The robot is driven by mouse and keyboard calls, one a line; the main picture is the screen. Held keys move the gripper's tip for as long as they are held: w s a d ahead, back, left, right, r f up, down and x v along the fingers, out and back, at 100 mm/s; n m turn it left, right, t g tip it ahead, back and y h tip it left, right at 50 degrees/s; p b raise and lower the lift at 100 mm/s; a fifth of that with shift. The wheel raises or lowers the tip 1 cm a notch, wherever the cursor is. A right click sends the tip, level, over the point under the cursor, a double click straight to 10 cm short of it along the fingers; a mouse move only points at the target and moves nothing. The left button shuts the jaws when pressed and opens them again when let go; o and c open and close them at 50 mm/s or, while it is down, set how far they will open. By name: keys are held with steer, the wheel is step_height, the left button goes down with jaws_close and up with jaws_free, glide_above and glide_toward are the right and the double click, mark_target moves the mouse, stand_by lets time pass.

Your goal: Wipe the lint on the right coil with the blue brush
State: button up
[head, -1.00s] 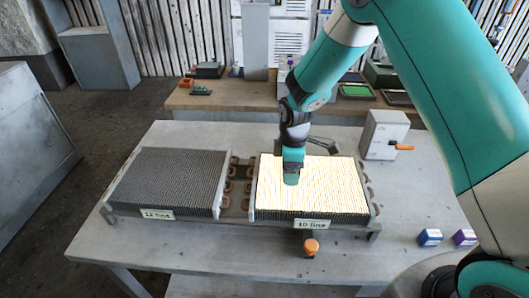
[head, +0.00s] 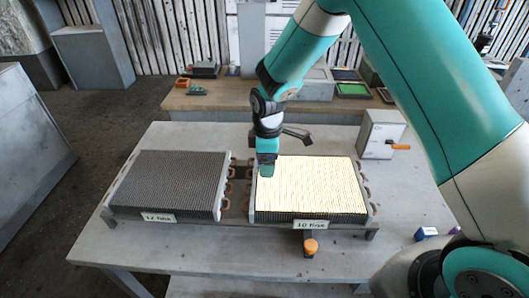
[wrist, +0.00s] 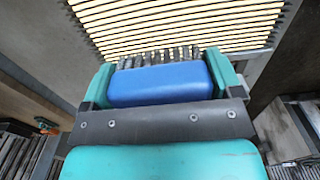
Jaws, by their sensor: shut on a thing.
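The right coil (head: 315,190), labelled "10 fins", lies on the table with a glaring white-yellow top between dark fins. I cannot pick out separate lint in the glare. My gripper (head: 267,170) is over the coil's left edge area, pointing down. In the wrist view my gripper (wrist: 162,82) is shut on the blue brush (wrist: 160,86), with a teal finger at each side. The brush's dark grey bristles (wrist: 160,57) face the bright fins of the coil (wrist: 180,22). Whether the bristles touch the fins I cannot tell.
The left coil (head: 170,180), labelled "12 fins", is dark grey, with copper bends between the coils. A grey box with an orange handle (head: 382,135) stands behind right. An orange knob (head: 310,246) sits in front. A blue block (head: 427,233) is at the right.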

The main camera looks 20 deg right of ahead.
steer(key=shift+r+p, duration=1.6)
steer(key=shift+r, duration=1)
steer(key=shift+a+f, duration=0.1)
